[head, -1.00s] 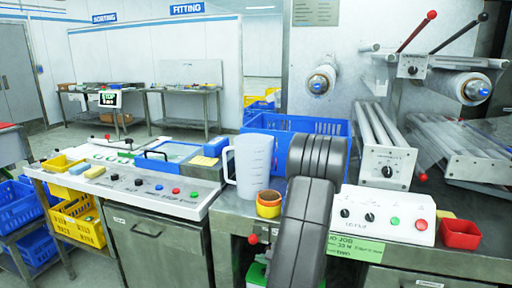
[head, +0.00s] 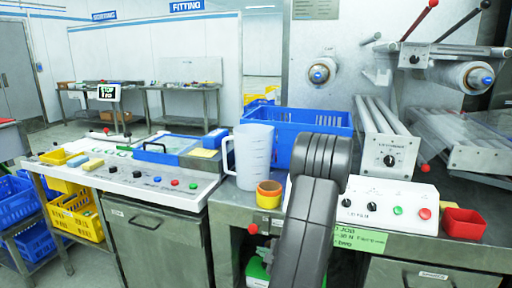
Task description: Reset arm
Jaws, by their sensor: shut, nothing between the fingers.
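My dark grey arm (head: 308,225) rises from the bottom centre of the head view, in front of the steel bench. Its rounded upper joint stands before the blue crate (head: 290,122). My gripper is not in view, so its fingers and what is near them cannot be seen. The arm hides part of the bench and the left part of the white control box (head: 385,208).
A red bin (head: 463,223) is at the right, near the bench edge. Rollers (head: 385,135) and lever handles (head: 415,27) rise behind.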

